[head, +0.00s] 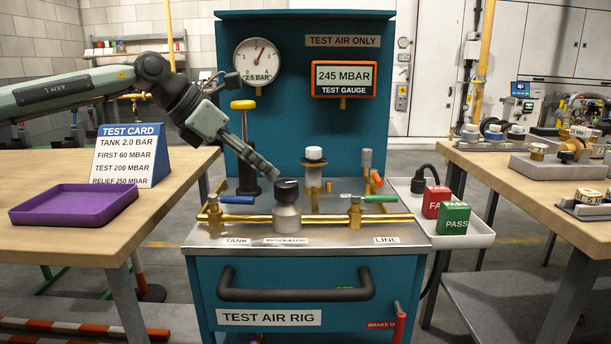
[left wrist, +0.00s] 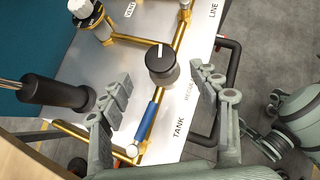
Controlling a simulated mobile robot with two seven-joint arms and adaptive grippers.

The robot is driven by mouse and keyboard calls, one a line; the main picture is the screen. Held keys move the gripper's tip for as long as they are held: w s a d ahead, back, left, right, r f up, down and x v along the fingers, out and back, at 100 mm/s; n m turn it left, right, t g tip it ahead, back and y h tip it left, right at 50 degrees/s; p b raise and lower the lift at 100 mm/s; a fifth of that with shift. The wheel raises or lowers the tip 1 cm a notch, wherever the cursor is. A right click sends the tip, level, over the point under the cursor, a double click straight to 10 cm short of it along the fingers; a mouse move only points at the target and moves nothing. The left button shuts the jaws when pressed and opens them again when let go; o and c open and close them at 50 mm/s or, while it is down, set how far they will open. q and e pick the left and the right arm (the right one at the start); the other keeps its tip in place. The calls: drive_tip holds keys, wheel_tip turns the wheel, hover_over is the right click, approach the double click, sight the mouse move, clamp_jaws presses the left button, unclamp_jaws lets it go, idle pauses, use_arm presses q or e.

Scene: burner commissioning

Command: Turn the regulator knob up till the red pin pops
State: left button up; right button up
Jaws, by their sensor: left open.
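The regulator knob (head: 287,190) is a black cap on a grey body at the front middle of the rig. In the left wrist view the knob (left wrist: 161,62) shows a white pointer line. My left gripper (head: 268,170) is open just above and left of the knob in the head view. In the left wrist view the fingers (left wrist: 165,92) stand apart, with the knob between and beyond their tips; no contact shows. The test gauge (head: 343,79) reads 245 MBAR. A white-capped brass fitting (head: 314,155) stands behind the knob; I make out no red pin on it.
A blue lever (head: 237,200) and a green lever (head: 380,198) sit on the brass pipe beside the knob. A yellow-topped black post (head: 244,130) stands close behind my left gripper. A white tray (head: 470,232) holds red and green blocks at the right.

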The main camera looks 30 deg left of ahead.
sight(284, 183)
use_arm(q)
drive_tip(key=shift+w+d+f, duration=0.25)
drive_tip(key=shift+w+f, duration=0.1)
drive_tip(key=shift+f, duration=0.1)
drive_tip(key=x, duration=0.4)
drive_tip(key=shift+f, duration=0.2)
drive_tip(key=shift+x, duration=1.05)
use_arm(e)
drive_tip(key=shift+w+f, duration=0.15)
drive_tip(key=shift+f, duration=0.25)
use_arm(q)
drive_tip(key=shift+w+r, duration=0.1)
drive_tip(key=shift+r, duration=0.05)
